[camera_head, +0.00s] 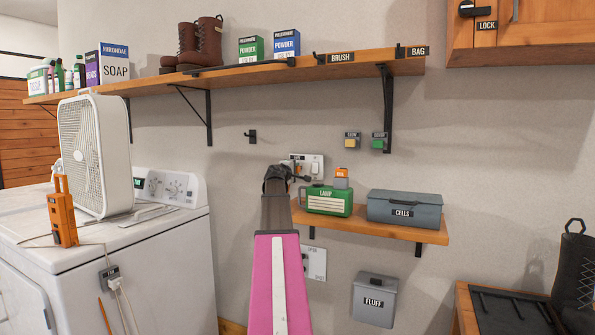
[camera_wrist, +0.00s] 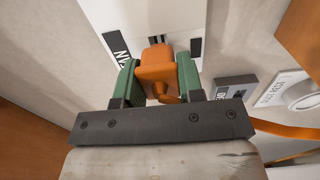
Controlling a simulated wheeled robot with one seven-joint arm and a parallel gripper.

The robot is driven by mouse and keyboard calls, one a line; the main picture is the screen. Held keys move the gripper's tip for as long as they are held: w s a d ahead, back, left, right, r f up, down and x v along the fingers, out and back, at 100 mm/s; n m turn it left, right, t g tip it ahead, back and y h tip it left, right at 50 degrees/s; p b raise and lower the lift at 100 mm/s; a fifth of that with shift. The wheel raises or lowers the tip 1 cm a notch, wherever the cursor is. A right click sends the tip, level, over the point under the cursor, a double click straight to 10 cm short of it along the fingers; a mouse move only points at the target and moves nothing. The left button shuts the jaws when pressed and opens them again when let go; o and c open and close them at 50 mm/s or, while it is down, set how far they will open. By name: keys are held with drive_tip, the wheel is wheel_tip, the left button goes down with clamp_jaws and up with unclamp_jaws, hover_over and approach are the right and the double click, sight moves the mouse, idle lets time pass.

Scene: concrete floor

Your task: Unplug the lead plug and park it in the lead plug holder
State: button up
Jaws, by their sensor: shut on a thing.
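My gripper (camera_wrist: 158,75) is shut on an orange plug (camera_wrist: 157,62), with a green finger on each side. The plug is at a white socket plate (camera_wrist: 135,18); dark slots show just beyond its end. I cannot tell whether its pins are in the plate. An orange cord (camera_wrist: 275,127) runs off to the right. In the head view my gripper (camera_head: 283,176) is in front of the wall socket plate (camera_head: 317,160), and the plug is hidden. A lead plug holder cannot be made out for certain. An orange block (camera_head: 62,215) stands on the white machine.
A grey fluff bin (camera_head: 375,300) is below. A long shelf (camera_head: 240,76) runs above. A fan (camera_head: 95,155) stands left.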

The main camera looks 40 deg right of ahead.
drive_tip(key=shift+x, duration=1.1)
idle(0.4)
drive_tip(key=o, duration=1.1)
drive_tip(key=v, duration=0.9)
idle(0.4)
